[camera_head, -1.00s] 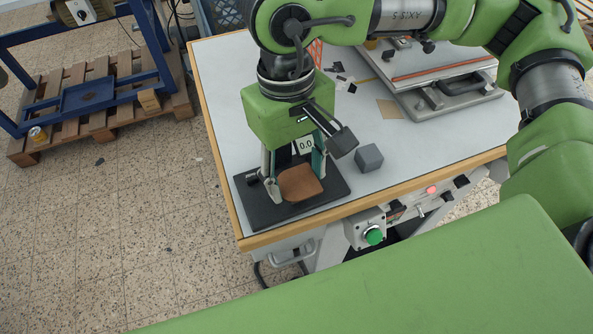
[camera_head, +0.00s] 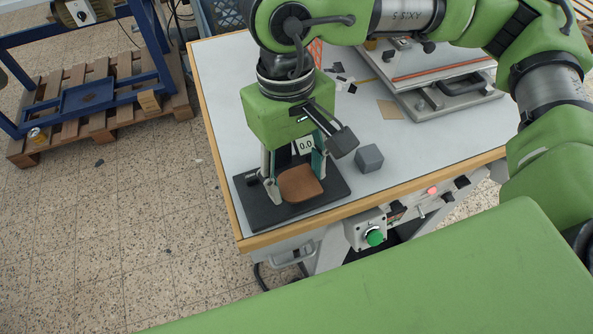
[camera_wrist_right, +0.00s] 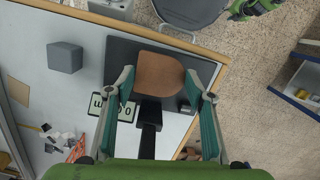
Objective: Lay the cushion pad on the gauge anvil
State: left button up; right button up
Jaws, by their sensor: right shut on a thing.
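The cushion pad (camera_head: 299,184) is a brown, leather-like piece with one rounded end. It is between the fingers of my right gripper (camera_head: 296,178), which is shut on it. The pad is over the gauge's black base plate (camera_head: 252,206); whether it touches anything below cannot be told. In the wrist view the pad (camera_wrist_right: 158,72) shows between the two fingertips (camera_wrist_right: 159,80). The gauge display (camera_head: 306,145) reads 0.0, and a dark gauge post (camera_wrist_right: 150,118) stands behind the pad. The anvil is not visible, seemingly covered by the pad. My left gripper is not in view.
A grey cube (camera_head: 369,158) stands right of the gauge on the white table (camera_head: 222,98). A stamping press (camera_head: 445,90) is at the back right, with a tan sheet (camera_head: 390,110) beside it. A green button (camera_head: 374,236) is on the table's front.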

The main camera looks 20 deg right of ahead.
jog(key=shift+f+b, duration=0.15)
jog(key=shift+b, duration=0.3)
dwell(1.3)
jog(key=o, duration=0.8)
notch_tip(320, 180, up, 12)
jog(key=w, duration=0.1)
jog(key=shift+w+a, duration=0.2)
